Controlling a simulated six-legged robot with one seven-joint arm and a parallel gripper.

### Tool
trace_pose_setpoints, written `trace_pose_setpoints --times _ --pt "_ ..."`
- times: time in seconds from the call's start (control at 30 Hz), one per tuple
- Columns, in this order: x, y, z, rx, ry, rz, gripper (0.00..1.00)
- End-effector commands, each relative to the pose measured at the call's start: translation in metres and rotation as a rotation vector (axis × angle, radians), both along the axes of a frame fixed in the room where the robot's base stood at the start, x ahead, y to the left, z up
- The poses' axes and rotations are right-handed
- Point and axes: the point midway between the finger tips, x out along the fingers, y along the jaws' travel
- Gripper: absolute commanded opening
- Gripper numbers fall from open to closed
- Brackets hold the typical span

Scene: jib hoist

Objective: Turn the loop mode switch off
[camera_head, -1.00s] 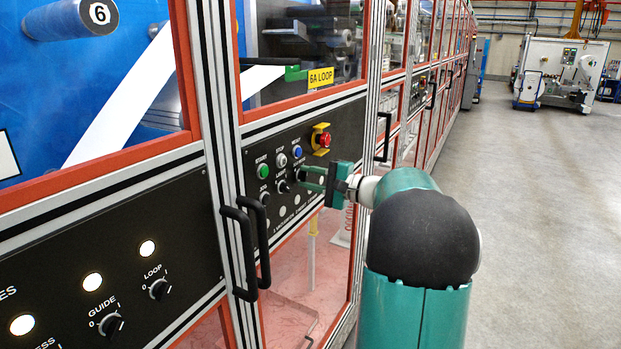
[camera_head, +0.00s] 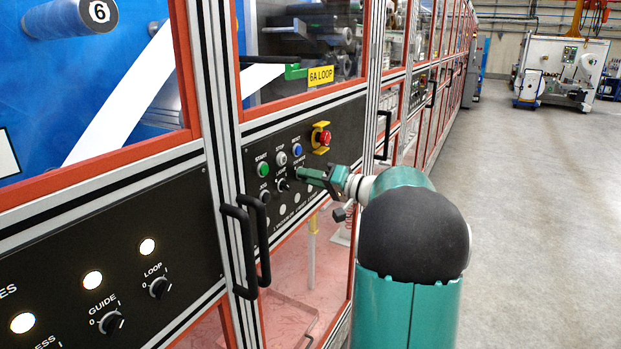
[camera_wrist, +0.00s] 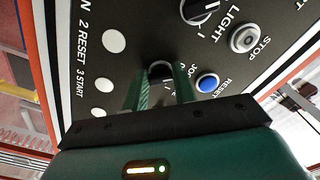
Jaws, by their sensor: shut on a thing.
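The 6A loop control panel (camera_head: 338,120) is black, under the yellow "6A LOOP" sign (camera_head: 320,76). My gripper (camera_head: 303,174) reaches the panel from the right, just below the blue reset button (camera_head: 297,150). In the wrist view, its two green fingers (camera_wrist: 163,90) are shut on a black rotary switch (camera_wrist: 160,67), one finger on each side. The switch's label is partly covered and only a few letters show, so I cannot read its name or setting. My fingers hide this switch in the head view.
The black light switch (camera_head: 283,186) and grey stop button (camera_head: 282,159) are close by. A red emergency stop (camera_head: 322,138) with a yellow guard sits above. Black door handles (camera_head: 250,245) stick out at left. The floor (camera_head: 540,220) at right is clear.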

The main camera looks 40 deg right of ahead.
Motion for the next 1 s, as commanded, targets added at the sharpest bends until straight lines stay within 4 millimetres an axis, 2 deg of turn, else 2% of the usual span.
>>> trace_pose_setpoints --times 0.3,0.8,0.83,0.9,1.0 --pt "0.0001 -0.0004 -0.0007 -0.109 -0.039 0.000 0.04" --pt "0.0001 -0.0006 -0.0006 -0.126 -0.045 0.000 0.04" --pt "0.0001 -0.0006 -0.0006 -0.126 -0.045 0.000 0.33" --pt "0.0001 -0.0006 -0.0006 -0.126 -0.045 0.000 0.47" --pt "0.0001 -0.0006 -0.0006 -0.125 -0.045 0.000 0.49"
